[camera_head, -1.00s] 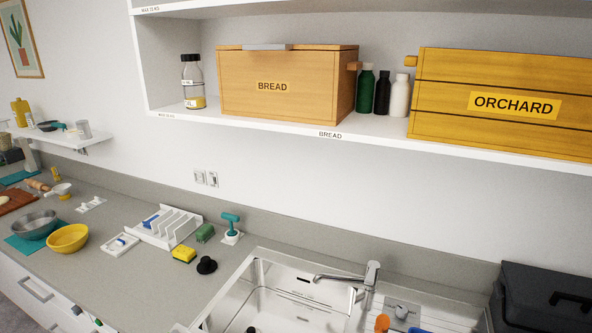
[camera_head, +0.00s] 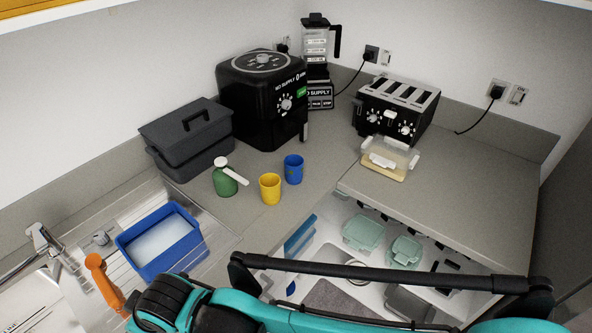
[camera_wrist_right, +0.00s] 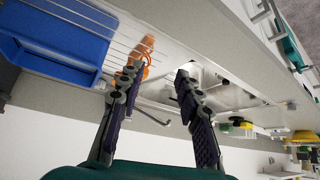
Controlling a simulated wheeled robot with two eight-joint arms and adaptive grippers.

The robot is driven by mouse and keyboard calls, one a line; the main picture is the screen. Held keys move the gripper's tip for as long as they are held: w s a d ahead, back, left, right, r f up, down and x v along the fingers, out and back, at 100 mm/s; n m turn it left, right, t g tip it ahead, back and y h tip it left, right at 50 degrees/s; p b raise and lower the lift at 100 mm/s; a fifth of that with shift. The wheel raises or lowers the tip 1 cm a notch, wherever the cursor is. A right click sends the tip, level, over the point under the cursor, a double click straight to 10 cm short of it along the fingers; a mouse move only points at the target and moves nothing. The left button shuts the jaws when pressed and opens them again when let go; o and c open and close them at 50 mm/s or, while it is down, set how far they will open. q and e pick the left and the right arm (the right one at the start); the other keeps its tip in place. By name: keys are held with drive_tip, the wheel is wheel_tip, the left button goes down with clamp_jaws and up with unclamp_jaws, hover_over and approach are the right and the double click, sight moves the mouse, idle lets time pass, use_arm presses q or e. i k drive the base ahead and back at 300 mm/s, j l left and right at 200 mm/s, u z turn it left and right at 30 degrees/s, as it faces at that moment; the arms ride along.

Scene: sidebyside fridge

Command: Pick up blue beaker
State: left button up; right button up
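A blue beaker (camera_head: 293,168) stands upright on the grey counter, just right of and behind a similar yellow cup (camera_head: 270,188). A teal arm of mine crosses the bottom of the head view; no fingertips show there, and the beaker is clear of it. In the right wrist view, my right gripper (camera_wrist_right: 158,76) has its two dark fingers apart with nothing held between them. An orange object (camera_wrist_right: 138,46) shows beyond its left finger. The beaker cannot be made out in that view. My left gripper is not in view.
A green bottle (camera_head: 225,180), dark box (camera_head: 188,145), black air fryer (camera_head: 262,100), blender (camera_head: 318,45) and toaster (camera_head: 396,108) surround the cups. A blue tub (camera_head: 160,240) is by the sink. An open drawer (camera_head: 330,235) holds containers. Right counter is mostly clear.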

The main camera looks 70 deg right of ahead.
sight(294, 164)
drive_tip(key=z, duration=2.5)
drive_tip(key=l+u, duration=0.1)
drive_tip(key=u, duration=0.35)
drive_tip(key=l+u, duration=0.1)
drive_tip(key=u, duration=0.35)
drive_tip(key=l+u, duration=0.1)
drive_tip(key=u, duration=0.35)
drive_tip(key=l+u, duration=0.1)
drive_tip(key=u, duration=0.8)
drive_tip(key=l+u, duration=0.1)
drive_tip(key=u, duration=0.35)
drive_tip(key=k+u, duration=0.1)
drive_tip(key=u, duration=0.35)
drive_tip(key=l+u, duration=0.1)
drive_tip(key=u, duration=0.35)
drive_tip(key=k+u, duration=0.15)
drive_tip(key=z, duration=0.5)
drive_tip(key=k+l+z, duration=0.1)
drive_tip(key=z, duration=0.4)
drive_tip(key=l+z, duration=0.1)
drive_tip(key=z, duration=0.4)
drive_tip(key=l+z, duration=0.1)
drive_tip(key=z, duration=0.4)
drive_tip(key=l+z, duration=0.1)
drive_tip(key=z, duration=0.4)
drive_tip(key=l+z, duration=0.1)
drive_tip(key=z, duration=0.85)
drive_tip(key=i+l, duration=0.05)
drive_tip(key=i, duration=0.05)
